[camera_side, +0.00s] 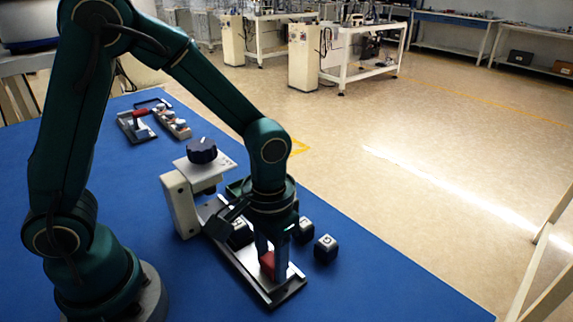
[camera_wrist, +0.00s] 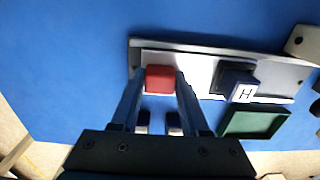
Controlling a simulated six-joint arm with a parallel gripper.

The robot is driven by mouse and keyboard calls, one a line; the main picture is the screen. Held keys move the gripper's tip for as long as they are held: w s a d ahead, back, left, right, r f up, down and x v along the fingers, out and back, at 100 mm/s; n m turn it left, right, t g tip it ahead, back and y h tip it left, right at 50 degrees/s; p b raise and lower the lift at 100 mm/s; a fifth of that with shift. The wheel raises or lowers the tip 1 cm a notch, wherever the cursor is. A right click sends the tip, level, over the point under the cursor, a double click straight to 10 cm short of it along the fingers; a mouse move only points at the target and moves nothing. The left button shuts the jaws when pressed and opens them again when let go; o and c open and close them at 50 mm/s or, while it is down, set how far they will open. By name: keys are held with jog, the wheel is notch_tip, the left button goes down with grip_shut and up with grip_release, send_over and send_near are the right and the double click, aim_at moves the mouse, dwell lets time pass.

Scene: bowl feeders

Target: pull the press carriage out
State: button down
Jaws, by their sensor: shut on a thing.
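The press (camera_side: 180,202) stands on the blue table, with a pale frame and a dark knob (camera_side: 202,150) on top. Its long metal rail base (camera_side: 247,277) runs from under the press toward the front right. My gripper (camera_side: 271,270) points down over the rail's outer end and is shut on a red block (camera_side: 267,261), the handle. In the wrist view the red handle (camera_wrist: 160,78) sits between both fingers. The dark carriage seat (camera_wrist: 232,73) on the rail carries a dark cube marked H (camera_wrist: 243,92). My gripper partly hides the rail in the side view.
A green tray (camera_wrist: 255,122) lies beside the rail. Two dark lettered cubes, one partly hidden (camera_side: 306,230) and one clear (camera_side: 326,249), sit right of my gripper. Fixtures with a red handle (camera_side: 137,125) lie at the back left. The table's right edge is near the cubes.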

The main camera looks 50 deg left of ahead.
jog(key=shift+c, duration=2)
grip_release()
jog(key=shift+d, duration=0.25)
jog(key=shift+r, duration=2.6)
jog(key=shift+w+a+r, duration=0.1)
jog(key=shift+w+r, duration=0.15)
jog(key=shift+r, duration=0.1)
jog(key=s+a+r+t, duration=0.5)
jog(key=s+a+r, duration=0.1)
jog(key=s+r, duration=0.1)
jog(key=shift+a+r+t, duration=0.15)
jog(key=shift+t, duration=0.15)
